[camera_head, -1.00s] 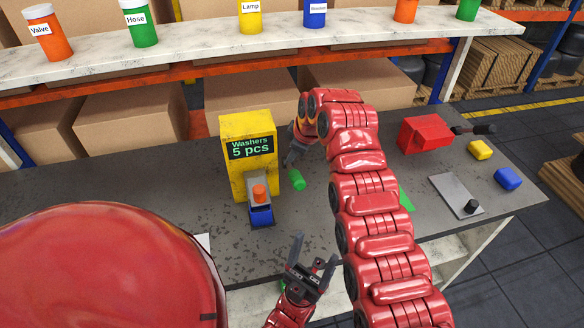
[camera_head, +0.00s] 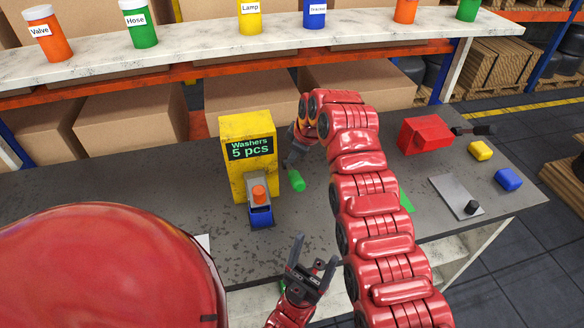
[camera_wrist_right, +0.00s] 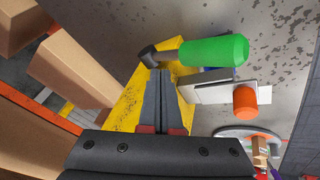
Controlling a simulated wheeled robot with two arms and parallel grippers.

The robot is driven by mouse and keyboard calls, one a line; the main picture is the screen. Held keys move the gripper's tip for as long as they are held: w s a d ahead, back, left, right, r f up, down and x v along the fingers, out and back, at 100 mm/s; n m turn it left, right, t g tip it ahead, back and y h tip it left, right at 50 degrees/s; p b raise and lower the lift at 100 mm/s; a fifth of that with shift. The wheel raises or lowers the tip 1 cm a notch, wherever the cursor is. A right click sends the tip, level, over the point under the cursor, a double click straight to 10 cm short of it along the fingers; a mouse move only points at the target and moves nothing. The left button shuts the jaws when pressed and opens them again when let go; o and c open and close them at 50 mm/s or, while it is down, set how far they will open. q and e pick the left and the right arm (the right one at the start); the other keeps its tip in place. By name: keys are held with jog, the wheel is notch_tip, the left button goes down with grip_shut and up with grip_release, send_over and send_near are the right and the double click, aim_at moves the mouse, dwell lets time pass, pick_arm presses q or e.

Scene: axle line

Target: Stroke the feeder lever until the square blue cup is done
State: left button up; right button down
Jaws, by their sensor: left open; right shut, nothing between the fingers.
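The yellow feeder (camera_head: 236,172) stands on the bench, and its display reads "Washers 5 pcs". Its lever has a green grip (camera_head: 297,180) at the feeder's right side; in the right wrist view the grip (camera_wrist_right: 215,50) sits on a dark arm. The square blue cup (camera_head: 261,217) stands at the foot of the feeder's grey chute; its contents cannot be made out. My right gripper (camera_head: 288,161) is shut and empty beside the feeder, close to the lever; contact cannot be told. My left gripper (camera_head: 316,250) is open and empty at the bench's front edge.
An orange knob (camera_head: 259,193) sits on the chute. A red box (camera_head: 424,134), a yellow block (camera_head: 480,150), a blue block (camera_head: 508,179) and a grey plate (camera_head: 450,195) lie at right. Labelled cups line the shelf (camera_head: 190,55) behind.

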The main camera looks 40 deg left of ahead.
aim_at(295, 172)
dwell(0.7)
jog(key=shift+s+d+f+b, duration=0.15)
jog(key=shift+f+b, duration=0.25)
jog(key=shift+b, duration=0.2)
jog(key=shift+d+f+b, duration=0.1)
jog(key=shift+f+b, duration=0.4)
dwell(0.5)
jog(key=shift+s+d+f+b, duration=0.2)
jog(key=shift+f+b, duration=0.35)
jog(key=shift+f, duration=0.15)
jog(key=shift+s+d+f+b, duration=0.15)
jog(key=shift+s+f+b, duration=0.05)
jog(key=shift+f+b, duration=0.4)
dwell(1.1)
dwell(0.5)
jog(key=shift+w+a+r, duration=0.15)
jog(key=shift+r, duration=0.4)
jog(key=shift+w+a+r, duration=0.1)
jog(key=shift+w+r, duration=0.05)
jog(key=shift+r, duration=0.4)
jog(key=shift+w+a+r+p, duration=0.15)
jog(key=shift+r+p, duration=0.25)
jog(key=shift+r, duration=0.2)
jog(key=shift+w+a+r+p, duration=0.1)
jog(key=shift+a+r+p, duration=0.05)
jog(key=shift+r+p, duration=0.35)
jog(key=shift+w, duration=0.1)
